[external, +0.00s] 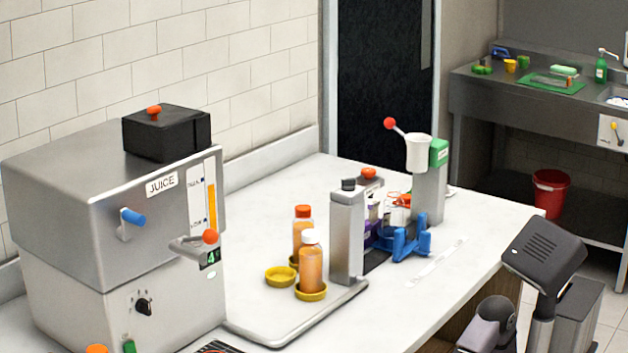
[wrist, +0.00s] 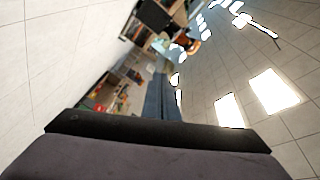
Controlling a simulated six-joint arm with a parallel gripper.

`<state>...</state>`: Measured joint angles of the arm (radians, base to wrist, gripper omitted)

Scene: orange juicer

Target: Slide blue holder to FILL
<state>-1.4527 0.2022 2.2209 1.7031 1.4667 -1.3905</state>
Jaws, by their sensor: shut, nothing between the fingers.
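The blue holder (external: 411,243) stands on the counter in the external view, at the right end of a dark track beside the grey upright post (external: 347,236). A white cup-like funnel (external: 418,152) with a red-knobbed lever is on the grey stand behind it. I cannot read a FILL label in either view. My gripper (wrist: 158,128) shows as a dark bar across the bottom of the wrist view, shut and empty. It is away from the holder, which I cannot make out in the wrist view.
The juice machine (external: 115,235) stands at the left. Orange bottles (external: 311,268) and yellow dishes (external: 281,277) sit left of the post. Bare counter (external: 460,235) lies right of the holder. A sink bench (external: 490,95) and red bucket (external: 550,193) are at the back right.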

